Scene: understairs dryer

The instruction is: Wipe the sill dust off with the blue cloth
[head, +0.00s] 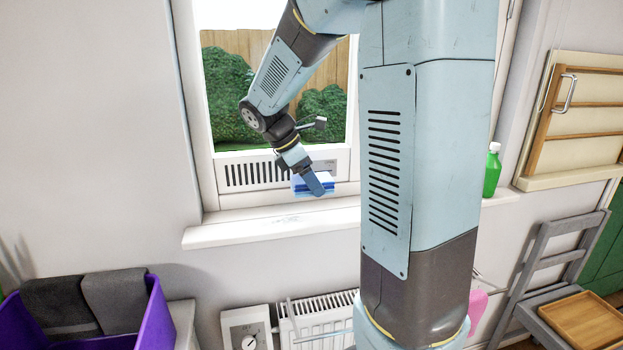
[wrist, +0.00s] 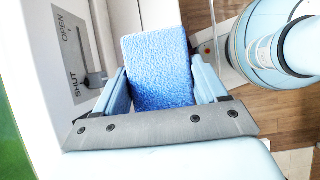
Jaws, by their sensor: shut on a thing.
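The blue cloth (wrist: 158,65) is a thick, rough-textured folded pad between the two pale blue fingers of my gripper (wrist: 162,88) in the wrist view. My gripper is shut on it. In the head view my gripper (head: 314,181) points down at the window, and blue parts of the cloth (head: 299,184) show on either side of the finger. It is just above or at the back of the white sill (head: 250,226); I cannot tell whether it touches.
A slotted vent (head: 255,174) runs along the window bottom; its OPEN/SHUT plate and slider (wrist: 95,80) show close by in the wrist view. A green bottle (head: 492,172) stands at the sill's right. A radiator (head: 318,312) and purple bin (head: 158,318) are below. The left sill is clear.

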